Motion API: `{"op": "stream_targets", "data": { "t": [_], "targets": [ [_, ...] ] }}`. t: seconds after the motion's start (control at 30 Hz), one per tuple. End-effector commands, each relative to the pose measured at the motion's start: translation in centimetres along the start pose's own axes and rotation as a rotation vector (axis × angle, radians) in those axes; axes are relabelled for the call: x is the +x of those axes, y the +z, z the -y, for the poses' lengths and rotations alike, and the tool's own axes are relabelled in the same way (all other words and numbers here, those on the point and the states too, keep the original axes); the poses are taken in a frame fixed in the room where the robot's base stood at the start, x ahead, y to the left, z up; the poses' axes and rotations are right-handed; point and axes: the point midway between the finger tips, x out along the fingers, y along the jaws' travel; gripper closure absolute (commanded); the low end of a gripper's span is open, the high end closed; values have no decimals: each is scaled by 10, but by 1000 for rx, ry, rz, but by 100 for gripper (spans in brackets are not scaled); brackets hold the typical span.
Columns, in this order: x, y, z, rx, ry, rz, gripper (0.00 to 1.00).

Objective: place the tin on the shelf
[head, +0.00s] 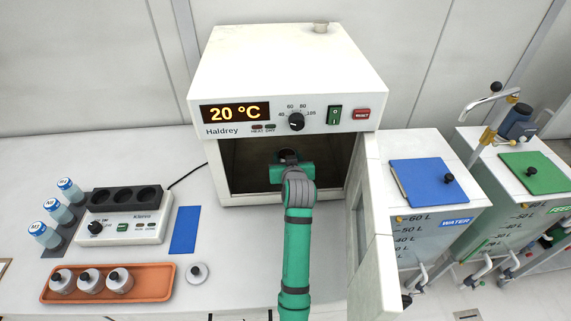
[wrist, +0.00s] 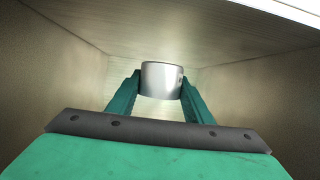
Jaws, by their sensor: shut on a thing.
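The tin (wrist: 161,80) is a small shiny metal cylinder in the wrist view. My gripper (wrist: 161,85) is shut on it, with one green finger on each side. In the head view my gripper (head: 289,165) reaches into the open chamber of the white oven (head: 285,75). There the tin is mostly hidden by my gripper and the dark interior. The wrist view shows chamber walls on both sides and a pale ribbed surface behind the tin. I cannot tell whether the tin touches the shelf.
The oven door (head: 372,235) stands open to the right of my arm. Left on the bench are a block heater (head: 125,225), several blue-capped bottles (head: 58,215), an orange tray (head: 150,283) with white jars, and a blue mat (head: 185,230).

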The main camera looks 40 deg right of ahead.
Motion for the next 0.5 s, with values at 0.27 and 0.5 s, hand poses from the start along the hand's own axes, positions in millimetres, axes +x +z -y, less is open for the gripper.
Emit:
{"op": "stream_targets", "data": {
  "t": [0.27, 0.5],
  "targets": [
    [18, 9, 2, 0, 0, -1, 80],
    [30, 36, 3, 0, 0, 1, 80]
  ]
}}
